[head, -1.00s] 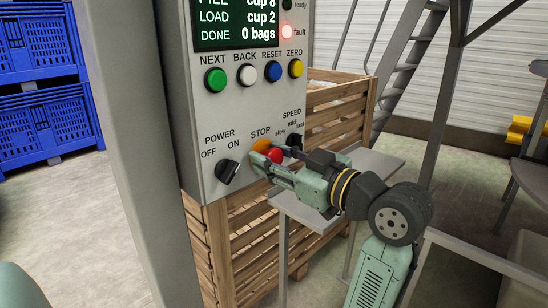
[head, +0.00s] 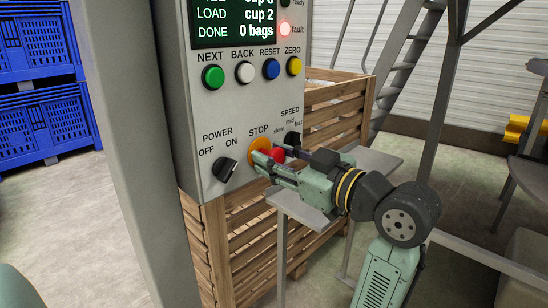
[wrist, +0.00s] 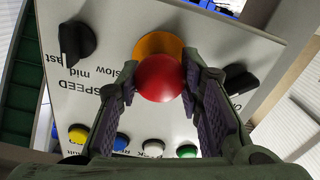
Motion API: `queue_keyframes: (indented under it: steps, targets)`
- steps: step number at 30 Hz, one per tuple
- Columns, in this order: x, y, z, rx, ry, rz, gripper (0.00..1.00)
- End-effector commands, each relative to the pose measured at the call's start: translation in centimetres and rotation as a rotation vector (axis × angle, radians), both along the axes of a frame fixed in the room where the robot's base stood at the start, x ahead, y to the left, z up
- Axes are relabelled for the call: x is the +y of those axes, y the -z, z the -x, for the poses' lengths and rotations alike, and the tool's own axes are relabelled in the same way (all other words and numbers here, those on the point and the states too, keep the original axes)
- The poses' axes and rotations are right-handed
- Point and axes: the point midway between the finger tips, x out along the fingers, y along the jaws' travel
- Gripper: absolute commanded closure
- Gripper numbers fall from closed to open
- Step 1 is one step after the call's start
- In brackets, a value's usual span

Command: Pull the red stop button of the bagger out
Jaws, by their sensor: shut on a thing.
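The red stop button (head: 278,156) sits in front of its yellow-orange backing (head: 259,145) under the STOP label on the bagger's grey panel (head: 237,108). In the wrist view the red button (wrist: 159,78) is a round knob between my fingers, with the yellow backing (wrist: 158,44) behind it. My gripper (head: 272,160) reaches the panel from the right, with its fingers on either side of the button. My gripper (wrist: 162,88) is shut on the red button. Part of the button is hidden by a finger in the head view.
The black power knob (head: 224,169) is left of the button and the black speed knob (head: 293,140) is close on the right. Coloured buttons, including a green one (head: 213,77), sit above. A slatted wooden crate (head: 250,240) and a grey shelf (head: 375,165) stand behind.

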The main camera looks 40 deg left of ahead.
Motion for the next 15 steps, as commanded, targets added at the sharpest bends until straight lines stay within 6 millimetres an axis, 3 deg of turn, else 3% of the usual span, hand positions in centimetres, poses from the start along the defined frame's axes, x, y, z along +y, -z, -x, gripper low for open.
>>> queue_keyframes:
  steps: [10, 15]
  targets:
    - [-0.1, 0.05, 0.04, -0.001, 0.0, 0.001, 0.45]
    - [-0.09, 0.04, 0.03, 0.0, 0.0, 0.001, 0.45]
